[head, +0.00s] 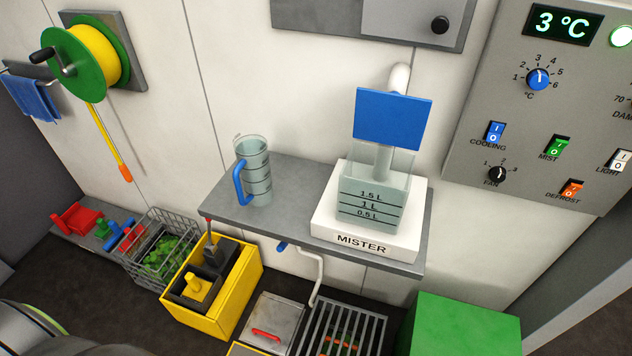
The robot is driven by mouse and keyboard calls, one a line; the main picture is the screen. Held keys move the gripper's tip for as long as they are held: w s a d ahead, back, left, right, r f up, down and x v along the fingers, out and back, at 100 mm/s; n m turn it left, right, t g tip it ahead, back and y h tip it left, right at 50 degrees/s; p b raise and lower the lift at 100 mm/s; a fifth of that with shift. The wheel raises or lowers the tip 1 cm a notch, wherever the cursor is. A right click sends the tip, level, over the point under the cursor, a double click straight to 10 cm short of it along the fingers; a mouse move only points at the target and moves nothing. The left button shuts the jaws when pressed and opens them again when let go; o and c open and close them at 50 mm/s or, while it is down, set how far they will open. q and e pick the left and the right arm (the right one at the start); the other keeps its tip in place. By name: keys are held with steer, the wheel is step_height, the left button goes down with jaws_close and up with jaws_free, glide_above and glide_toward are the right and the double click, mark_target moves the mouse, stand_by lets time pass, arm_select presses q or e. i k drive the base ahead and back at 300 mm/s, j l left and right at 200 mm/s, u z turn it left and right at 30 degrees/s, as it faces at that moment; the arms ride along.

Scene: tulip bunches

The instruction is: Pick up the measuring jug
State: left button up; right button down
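The measuring jug (260,172) stands upright on the left part of a grey wall shelf (290,222). It is clear grey-green with dark rings around it. Its blue handle (239,184) is on its left side, facing the shelf's left end. The jug looks empty, but I cannot be sure. Neither of my grippers shows in the head view. Nothing is touching the jug.
The mister (365,242), with its marked tank and blue plate, stands right of the jug on the shelf. Below are a yellow box (240,290), a wire basket (128,266), a floor grate (345,325) and a green block (465,325). A control panel (540,130) is at right.

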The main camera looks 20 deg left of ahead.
mark_target(251, 151)
steer(key=j, duration=1.6)
steer(key=u, duration=0.05)
